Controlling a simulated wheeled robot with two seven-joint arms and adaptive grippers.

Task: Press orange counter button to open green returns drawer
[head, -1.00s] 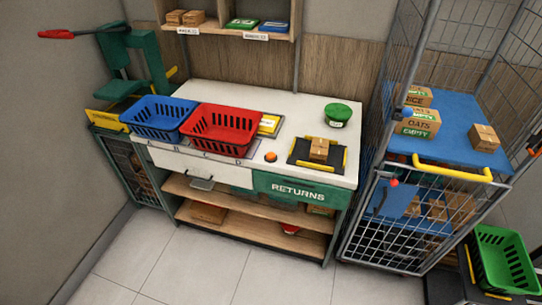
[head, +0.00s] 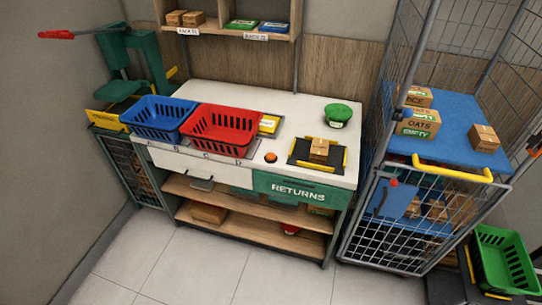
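The orange button (head: 270,157) sits on the white counter (head: 290,112) near its front edge, between the red basket and a black scale-like pad. Nothing touches the button. The green returns drawer (head: 298,190), lettered RETURNS, is in the counter front below and to the right of the button. Its front looks flush with the counter, so it appears closed. Neither of my grippers shows in the head view.
A blue basket (head: 157,118) and a red basket (head: 221,129) stand on the counter. A small box (head: 319,149) rests on the black pad (head: 303,156). A wire cage trolley (head: 400,215) stands close at right. The floor (head: 190,265) in front is clear.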

